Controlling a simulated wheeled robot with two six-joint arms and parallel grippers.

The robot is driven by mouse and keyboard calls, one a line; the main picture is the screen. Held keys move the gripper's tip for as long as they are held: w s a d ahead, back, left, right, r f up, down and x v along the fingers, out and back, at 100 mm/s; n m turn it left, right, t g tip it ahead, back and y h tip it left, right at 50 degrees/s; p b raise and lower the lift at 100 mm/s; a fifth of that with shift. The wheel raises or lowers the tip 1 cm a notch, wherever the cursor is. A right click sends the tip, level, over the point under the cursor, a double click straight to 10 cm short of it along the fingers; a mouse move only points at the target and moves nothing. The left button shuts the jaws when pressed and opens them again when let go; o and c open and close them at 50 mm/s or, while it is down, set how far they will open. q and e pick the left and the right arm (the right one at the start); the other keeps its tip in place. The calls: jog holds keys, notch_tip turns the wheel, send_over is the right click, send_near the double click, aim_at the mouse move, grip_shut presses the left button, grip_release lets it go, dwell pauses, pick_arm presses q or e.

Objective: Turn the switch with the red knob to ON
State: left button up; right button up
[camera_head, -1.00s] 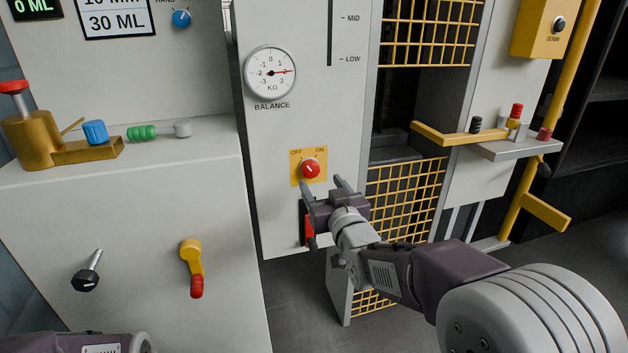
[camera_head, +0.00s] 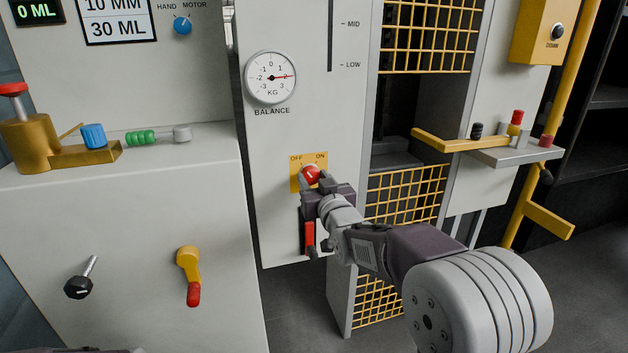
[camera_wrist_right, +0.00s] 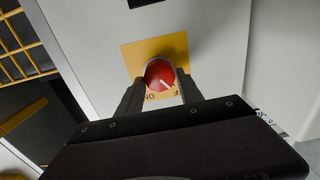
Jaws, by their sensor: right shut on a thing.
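The red knob (camera_head: 309,175) sits on a yellow plate (camera_head: 295,184) marked OFF at left and ON at right, on the grey panel under the balance dial. Its white mark points up and left, toward OFF. My right gripper (camera_head: 313,181) is shut on the knob, coming from below right. In the right wrist view the knob (camera_wrist_right: 160,75) lies between the two fingers (camera_wrist_right: 160,88), with the labels partly covered. My left gripper is out of view; only a bit of my left arm shows at the bottom left edge.
A red-handled lever (camera_head: 309,236) hangs just below the gripper. The balance dial (camera_head: 271,77) is above. A yellow mesh guard (camera_head: 405,200) is close at the right. A yellow crank with a red grip (camera_head: 189,275) is on the left cabinet.

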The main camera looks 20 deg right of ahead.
jog(key=m, duration=0.6)
jog(key=shift+d+m, duration=0.15)
jog(key=shift+m, duration=0.15)
jog(key=m, duration=0.3)
jog(key=shift+f+m, duration=0.1)
jog(key=shift+m, duration=0.2)
jog(key=shift+f+m, duration=0.1)
jog(key=shift+m, duration=1.9)
jog(key=o, duration=1.4)
jog(key=shift+s, duration=0.1)
